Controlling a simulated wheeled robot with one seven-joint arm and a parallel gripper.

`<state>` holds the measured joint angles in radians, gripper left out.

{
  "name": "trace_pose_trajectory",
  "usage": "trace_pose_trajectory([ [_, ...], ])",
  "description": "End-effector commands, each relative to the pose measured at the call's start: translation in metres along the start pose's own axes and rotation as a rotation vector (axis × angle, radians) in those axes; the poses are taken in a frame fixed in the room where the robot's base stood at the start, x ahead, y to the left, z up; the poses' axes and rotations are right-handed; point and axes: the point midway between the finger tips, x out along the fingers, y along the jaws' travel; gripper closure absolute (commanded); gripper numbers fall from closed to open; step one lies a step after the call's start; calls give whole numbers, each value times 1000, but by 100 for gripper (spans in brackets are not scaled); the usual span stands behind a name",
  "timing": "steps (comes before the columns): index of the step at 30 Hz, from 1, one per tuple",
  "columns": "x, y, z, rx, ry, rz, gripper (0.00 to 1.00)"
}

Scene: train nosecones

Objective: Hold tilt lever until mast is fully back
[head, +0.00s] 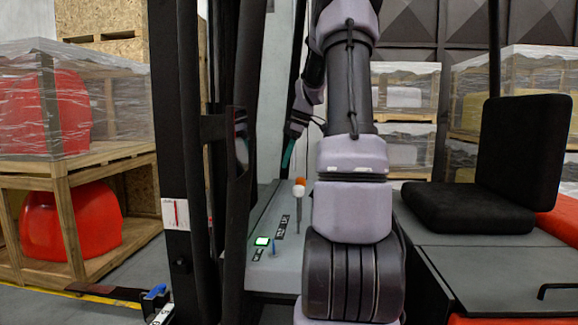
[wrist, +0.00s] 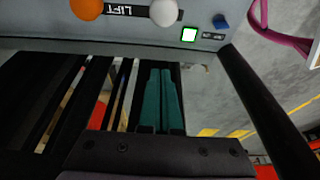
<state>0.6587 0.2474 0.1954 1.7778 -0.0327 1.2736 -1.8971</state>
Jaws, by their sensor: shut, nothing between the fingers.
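The grey lever console (head: 262,262) stands left of my arm in the head view. An orange knob (head: 300,181) and a white knob (head: 299,191) top its levers. The wrist view shows the orange knob (wrist: 86,8) and white knob (wrist: 164,12) at the top edge, with a LIFT label (wrist: 121,12) between them. I cannot tell which lever is tilt. The mast (head: 176,120) is black uprights at left; its tilt is unclear. My gripper (head: 288,153) has teal fingers, shut and empty; in the wrist view the gripper (wrist: 160,72) is apart from the knobs.
A lit green display (head: 262,241) and small blue control (head: 275,247) sit on the console. A black seat (head: 470,207) is at right. Wooden racks with wrapped red nosecones (head: 72,220) stand at left. A white plate with a red mark (head: 175,214) is on the mast.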

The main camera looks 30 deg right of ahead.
Motion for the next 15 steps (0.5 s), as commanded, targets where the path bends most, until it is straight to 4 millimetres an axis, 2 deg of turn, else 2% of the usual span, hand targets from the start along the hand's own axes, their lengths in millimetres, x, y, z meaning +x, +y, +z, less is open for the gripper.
trace_pose_trajectory([
  [11, 81, -1, -1, -1, 1, -5, 100],
  [15, 73, 0, 21, 4, 0, 1, 100],
])
